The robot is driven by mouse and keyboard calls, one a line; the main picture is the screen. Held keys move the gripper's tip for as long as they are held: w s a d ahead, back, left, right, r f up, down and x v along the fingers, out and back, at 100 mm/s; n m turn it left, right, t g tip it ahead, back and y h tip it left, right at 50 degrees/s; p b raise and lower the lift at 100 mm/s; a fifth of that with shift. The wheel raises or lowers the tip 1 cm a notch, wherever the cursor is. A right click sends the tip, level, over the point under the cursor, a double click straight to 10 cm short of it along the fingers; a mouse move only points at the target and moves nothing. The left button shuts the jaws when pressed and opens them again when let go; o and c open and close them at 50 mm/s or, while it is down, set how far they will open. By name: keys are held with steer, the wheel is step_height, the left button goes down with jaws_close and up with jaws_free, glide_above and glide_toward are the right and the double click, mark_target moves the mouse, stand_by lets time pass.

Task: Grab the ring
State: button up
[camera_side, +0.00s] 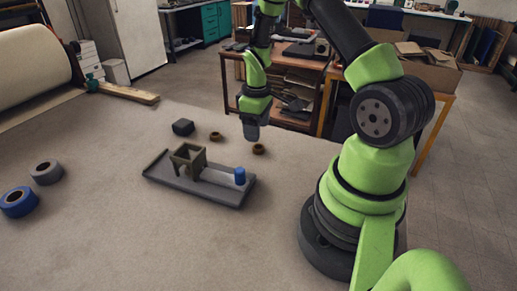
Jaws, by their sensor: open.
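Two small brown rings lie flat on the table: one (215,136) behind the grey board, the other (258,149) to its right and nearer. My gripper (251,136) points down just above and slightly left of the nearer ring. It looks empty, and its fingers are small and dark here. I cannot tell the exact gap between the fingertips and that ring. Both rings show as separate from the gripper.
A grey board (218,192) carries an olive frame (187,159) and a blue cylinder (240,176). A dark block (183,127) sits behind it. A blue roll (18,202) and a grey roll (46,172) lie far left. The table front (130,245) is clear.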

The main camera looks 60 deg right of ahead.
mark_target(259, 146)
steer(key=f, duration=0.5)
steer(key=shift+s+d+f, duration=0.1)
steer(key=shift+s+f, duration=0.1)
steer(key=shift+f, duration=0.2)
steer(key=shift+c, duration=0.5)
steer(key=c, duration=0.9)
